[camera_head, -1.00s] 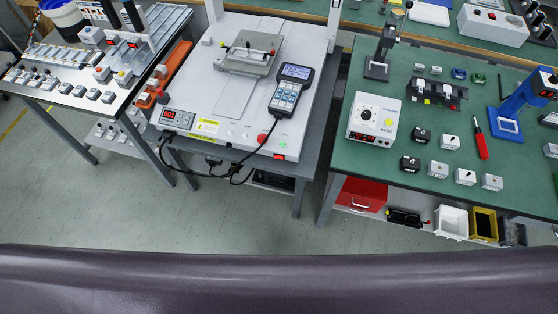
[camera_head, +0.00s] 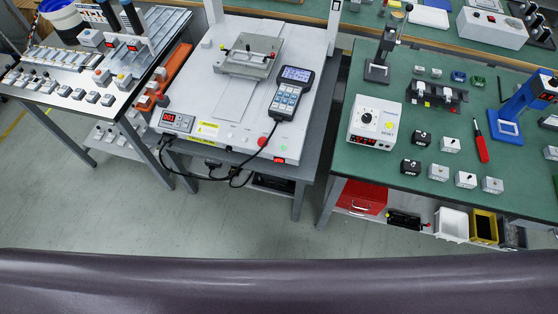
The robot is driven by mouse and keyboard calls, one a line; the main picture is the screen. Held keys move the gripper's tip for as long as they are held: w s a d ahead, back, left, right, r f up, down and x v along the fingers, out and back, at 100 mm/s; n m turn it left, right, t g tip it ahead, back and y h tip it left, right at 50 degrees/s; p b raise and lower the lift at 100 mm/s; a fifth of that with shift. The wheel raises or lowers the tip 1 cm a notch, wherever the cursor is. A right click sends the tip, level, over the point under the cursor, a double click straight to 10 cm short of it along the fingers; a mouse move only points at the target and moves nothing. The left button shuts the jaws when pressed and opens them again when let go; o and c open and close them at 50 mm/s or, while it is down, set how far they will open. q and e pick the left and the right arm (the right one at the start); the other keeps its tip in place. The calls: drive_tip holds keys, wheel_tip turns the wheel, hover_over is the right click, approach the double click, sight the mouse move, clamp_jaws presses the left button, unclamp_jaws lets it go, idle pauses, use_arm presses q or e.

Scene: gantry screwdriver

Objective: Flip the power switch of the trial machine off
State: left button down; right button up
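The trial machine (camera_head: 205,95) appears to be the white gantry machine on the middle table. On its front edge, right of centre, is a small red switch (camera_head: 279,161), which looks like the power switch; its position is too small to tell. A green light (camera_head: 283,148) shows just above it. A red button (camera_head: 262,141) sits to the left. A display with red digits (camera_head: 177,121) is at the front left corner. A handheld pendant (camera_head: 289,93) with a lit screen lies on the right side. Neither of my grippers is in view.
A green-topped table (camera_head: 450,115) with small boxes and a white control unit (camera_head: 375,122) stands at the right. A table with switches and boxes (camera_head: 75,75) is at the left. Black cables (camera_head: 215,176) hang below the machine's front. Grey floor (camera_head: 200,220) is clear in front.

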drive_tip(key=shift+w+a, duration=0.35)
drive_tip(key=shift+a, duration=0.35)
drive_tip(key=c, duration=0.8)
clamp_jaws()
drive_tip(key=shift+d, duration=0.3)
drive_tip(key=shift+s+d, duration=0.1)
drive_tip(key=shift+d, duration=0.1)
